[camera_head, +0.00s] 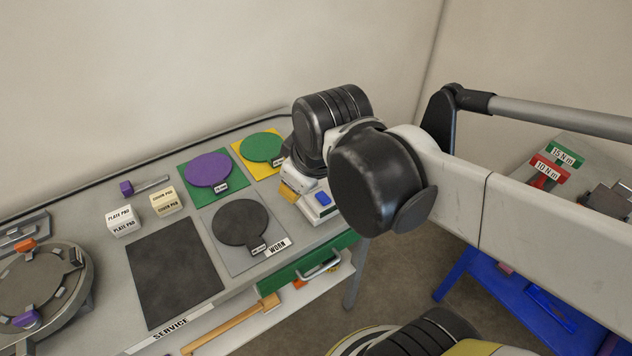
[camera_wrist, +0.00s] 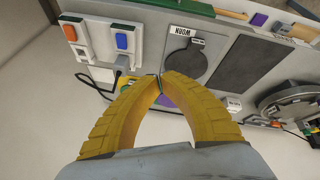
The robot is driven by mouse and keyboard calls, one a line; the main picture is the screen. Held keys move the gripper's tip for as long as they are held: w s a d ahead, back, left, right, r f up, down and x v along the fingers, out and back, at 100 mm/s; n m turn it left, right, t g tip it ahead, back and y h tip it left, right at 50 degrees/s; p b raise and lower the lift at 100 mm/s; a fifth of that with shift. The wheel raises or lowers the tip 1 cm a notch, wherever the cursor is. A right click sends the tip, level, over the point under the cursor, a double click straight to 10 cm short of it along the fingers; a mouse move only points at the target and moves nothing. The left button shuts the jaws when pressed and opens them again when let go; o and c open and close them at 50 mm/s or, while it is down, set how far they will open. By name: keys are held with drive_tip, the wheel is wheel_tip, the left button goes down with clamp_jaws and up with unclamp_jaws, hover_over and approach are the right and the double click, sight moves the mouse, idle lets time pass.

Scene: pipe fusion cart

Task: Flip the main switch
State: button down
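Two rocker switches show at the upper left of the wrist view: an orange switch (camera_wrist: 70,32) and a blue switch (camera_wrist: 122,42), each on a white housing. I cannot read which is labelled main. The blue switch also shows in the head view (camera_head: 322,198), at the right end of the bench; the orange one is not visible there, behind my arm. My gripper (camera_wrist: 160,77) has yellow fingers whose tips meet, with nothing seen between them. In the wrist view the tips lie below and right of the switches, apart from them in the picture. Their height is unclear.
The bench holds a grey WORN pad (camera_head: 241,222), a purple disc (camera_head: 208,170), a green disc (camera_head: 262,147) and a dark mat (camera_head: 175,270). White pad boxes (camera_head: 122,221) and a round fixture (camera_head: 40,290) stand left. A drawer handle (camera_head: 318,264) projects at the front.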

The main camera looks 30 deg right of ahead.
drive_tip(key=w+d+r+n+g+p, duration=0.2)
drive_tip(key=w+d+n+p, duration=0.15)
drive_tip(key=n, duration=0.25)
drive_tip(key=n+g+p, duration=0.3)
drive_tip(key=n, duration=0.5)
hover_over(321, 197)
wheel_tip(321, 197, down, 3)
drive_tip(key=shift+b, duration=0.3)
wheel_tip(321, 197, down, 14)
drive_tip(key=b, duration=0.4)
